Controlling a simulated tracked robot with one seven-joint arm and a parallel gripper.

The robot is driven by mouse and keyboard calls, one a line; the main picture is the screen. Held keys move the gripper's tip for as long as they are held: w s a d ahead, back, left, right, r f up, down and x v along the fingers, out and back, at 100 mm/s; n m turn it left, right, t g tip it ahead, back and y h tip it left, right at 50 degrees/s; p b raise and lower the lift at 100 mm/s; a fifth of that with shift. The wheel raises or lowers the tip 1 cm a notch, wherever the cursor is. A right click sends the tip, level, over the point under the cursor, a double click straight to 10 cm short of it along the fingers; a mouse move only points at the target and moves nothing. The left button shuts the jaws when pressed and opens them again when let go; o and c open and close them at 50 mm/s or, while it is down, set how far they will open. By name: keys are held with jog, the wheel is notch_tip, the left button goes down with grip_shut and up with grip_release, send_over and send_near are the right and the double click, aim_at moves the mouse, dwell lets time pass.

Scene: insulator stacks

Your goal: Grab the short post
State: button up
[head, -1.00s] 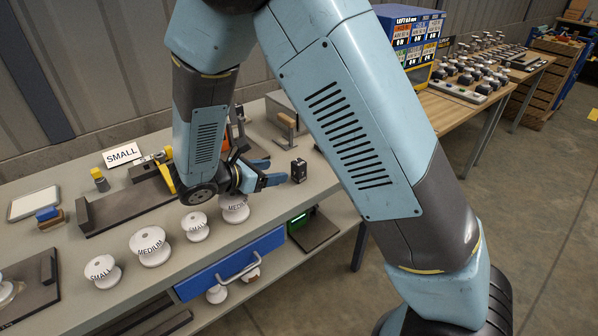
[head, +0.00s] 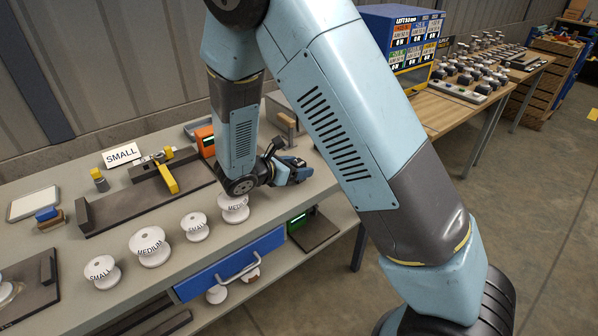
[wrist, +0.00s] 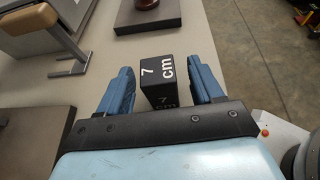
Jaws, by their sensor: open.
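The short post is a black block marked "7 cm" (wrist: 158,78) in the wrist view. It stands upright on the grey bench. My gripper (wrist: 162,82) is open, with one blue finger on each side of the post. A gap shows between each finger and the post, wider on the right. In the head view my gripper (head: 290,172) is low over the bench's right end, and it mostly hides the post there.
Several white insulator discs, including a "MEDIUM" one (head: 150,247), line the bench's front edge left of my gripper. A wooden-topped stand (head: 287,122) is behind it. A dark plate with a brown object (wrist: 150,14) lies beyond the post. The bench's right edge is close.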

aim_at(304, 165)
jog(key=x, duration=0.3)
jog(key=shift+w+d, duration=0.1)
jog(key=shift+c, duration=0.3)
jog(key=c, duration=1.1)
jog(key=shift+r, duration=0.1)
